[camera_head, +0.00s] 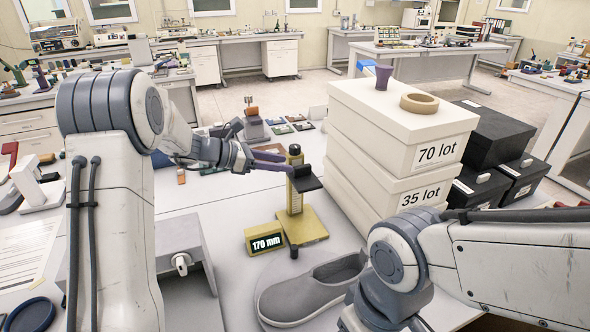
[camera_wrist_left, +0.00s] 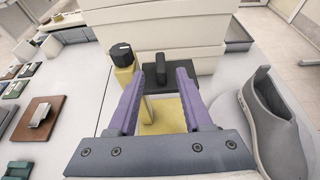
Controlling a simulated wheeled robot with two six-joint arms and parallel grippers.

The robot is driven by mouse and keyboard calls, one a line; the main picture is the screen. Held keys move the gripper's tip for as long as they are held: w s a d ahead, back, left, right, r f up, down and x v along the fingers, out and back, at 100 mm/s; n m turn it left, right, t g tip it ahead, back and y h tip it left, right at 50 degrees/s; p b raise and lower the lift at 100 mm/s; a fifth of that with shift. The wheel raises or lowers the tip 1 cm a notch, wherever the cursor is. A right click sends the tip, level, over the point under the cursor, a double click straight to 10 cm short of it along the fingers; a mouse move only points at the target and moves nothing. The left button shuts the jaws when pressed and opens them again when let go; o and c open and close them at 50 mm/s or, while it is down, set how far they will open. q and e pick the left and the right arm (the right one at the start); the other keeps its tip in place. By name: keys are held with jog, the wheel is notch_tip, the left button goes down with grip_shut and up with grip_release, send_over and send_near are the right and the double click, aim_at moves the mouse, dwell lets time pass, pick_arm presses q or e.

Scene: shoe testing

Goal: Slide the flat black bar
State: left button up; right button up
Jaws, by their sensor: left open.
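A yellow measuring gauge (camera_head: 303,228) stands upright on the table, with a flat square base, a post and a black knob on top. The flat black bar (camera_head: 308,184) sticks out from the upper part of the post. My left gripper (camera_head: 287,163) has purple fingers and is open at the height of the bar. In the left wrist view the black bar (camera_wrist_left: 157,75) shows between the tips of the two spread fingers (camera_wrist_left: 160,80); I cannot tell whether they touch it. A yellow display (camera_head: 265,240) reading "170 mm" stands beside the gauge. My right gripper is out of view.
A grey slip-on shoe (camera_head: 312,290) lies in front of the gauge. Stacked white boxes (camera_head: 400,130) marked "70 lot" and "35 lot" stand close to its right, with black boxes (camera_head: 495,135) beyond. Small coloured samples lie behind the gauge.

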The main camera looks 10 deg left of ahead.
pick_arm(q)
jog(key=shift+v, duration=1.65)
jog(key=shift+d, duration=0.1)
jog(key=s+d+f+m+g+y, duration=0.2)
jog(key=s+d+m+g, duration=0.2)
jog(key=s+d+m, duration=0.55)
jog(key=s+d+f+m+g+y, duration=0.15)
jog(key=s+d+m+g, duration=0.45)
jog(key=s, duration=0.6)
jog(key=s+a+f+m+t+y, duration=0.1)
jog(key=s+m+y, duration=0.2)
jog(key=s+m, duration=0.5)
jog(key=s+a+f+m+t+y, duration=0.2)
jog(key=s+m+y, duration=0.2)
jog(key=s+m, duration=0.4)
jog(key=shift+a+f, duration=0.15)
jog(key=shift+a, duration=0.05)
